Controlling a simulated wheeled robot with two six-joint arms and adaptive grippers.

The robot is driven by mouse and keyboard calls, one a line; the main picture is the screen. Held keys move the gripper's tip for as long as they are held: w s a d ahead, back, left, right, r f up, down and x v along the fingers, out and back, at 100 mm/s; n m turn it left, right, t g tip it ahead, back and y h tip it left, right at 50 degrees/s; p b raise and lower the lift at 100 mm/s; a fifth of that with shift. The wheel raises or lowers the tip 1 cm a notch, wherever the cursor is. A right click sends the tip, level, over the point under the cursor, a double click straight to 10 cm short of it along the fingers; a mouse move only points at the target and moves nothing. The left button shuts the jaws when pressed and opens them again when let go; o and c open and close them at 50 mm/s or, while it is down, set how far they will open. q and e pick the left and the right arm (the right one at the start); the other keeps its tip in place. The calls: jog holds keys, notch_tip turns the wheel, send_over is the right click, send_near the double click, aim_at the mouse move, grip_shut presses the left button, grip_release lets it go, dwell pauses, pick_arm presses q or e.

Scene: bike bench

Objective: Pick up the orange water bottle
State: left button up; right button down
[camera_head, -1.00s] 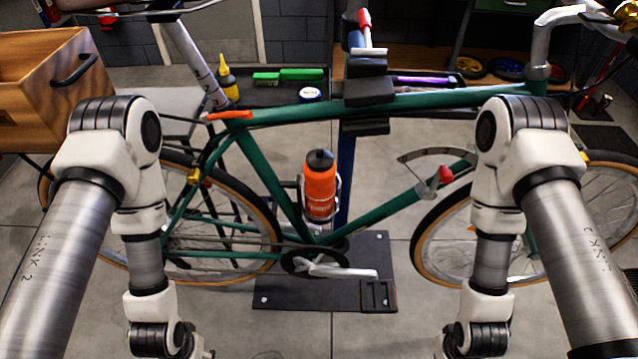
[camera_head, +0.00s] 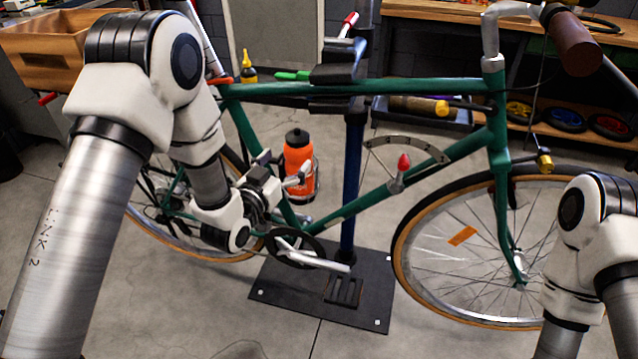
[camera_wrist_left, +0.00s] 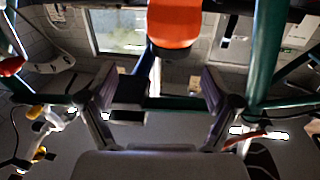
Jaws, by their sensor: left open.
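The orange water bottle (camera_head: 299,168) has a black cap and stands upright in a holder on the green bike frame, at the middle of the head view. Its orange body also shows at the top of the left wrist view (camera_wrist_left: 173,24). My left gripper (camera_head: 282,169) is open just left of the bottle, and one finger overlaps the bottle's side in the head view. In the left wrist view the fingers (camera_wrist_left: 160,88) are apart with nothing gripped between them. I cannot tell whether a finger touches the bottle. My right gripper is out of view; only its arm shows at the lower right.
The green bike frame (camera_head: 410,86) is clamped on a stand with a blue post (camera_head: 351,185) right of the bottle. The crank (camera_head: 310,259) is below. A wooden box (camera_head: 45,45) is at the back left.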

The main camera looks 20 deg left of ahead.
aim_at(292, 144)
pick_arm(q)
jog(key=shift+w+a+r, duration=0.15)
jog(key=shift+w+a, duration=0.6)
jog(key=shift+w, duration=0.3)
jog(key=w, duration=0.2)
jog(key=w+d+p, duration=0.1)
jog(key=w, duration=0.3)
jog(key=shift+w+d+r, duration=0.1)
jog(key=shift+d, duration=0.15)
jog(key=shift+w+a, duration=0.1)
jog(key=shift+w, duration=0.1)
jog(key=shift+s, duration=0.1)
jog(key=c, duration=0.7)
grip_shut()
